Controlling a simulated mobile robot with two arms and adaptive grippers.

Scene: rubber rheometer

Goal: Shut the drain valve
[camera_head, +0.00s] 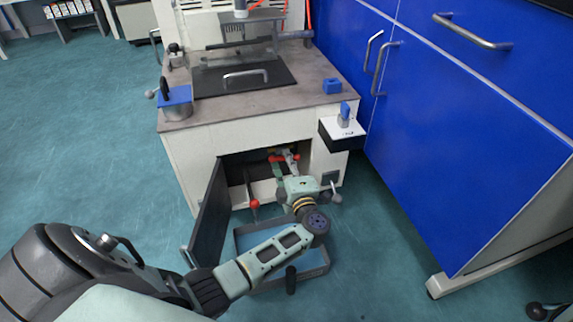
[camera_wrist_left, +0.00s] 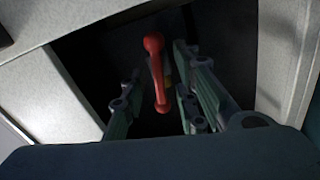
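Two red parts show in the open lower compartment of the machine in the camera_head view. One is a red lever (camera_head: 284,158) high inside, by my left gripper (camera_head: 286,167). The other is a red knob (camera_head: 254,203) on a stem near the left of the opening. I cannot tell from the labels which one is the drain valve. In the left wrist view, a red handle with a rounded end (camera_wrist_left: 155,70) lies between the two fingers of my left gripper (camera_wrist_left: 160,100). The fingers are open, with gaps on both sides. My right gripper is not in view.
The compartment's dark door (camera_head: 209,215) stands open on the left, close to my left arm. A blue tray (camera_head: 241,242) lies on the floor under my forearm. Blue cabinets (camera_head: 440,130) stand close on the right. A small shelf (camera_head: 341,128) juts from the machine above right.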

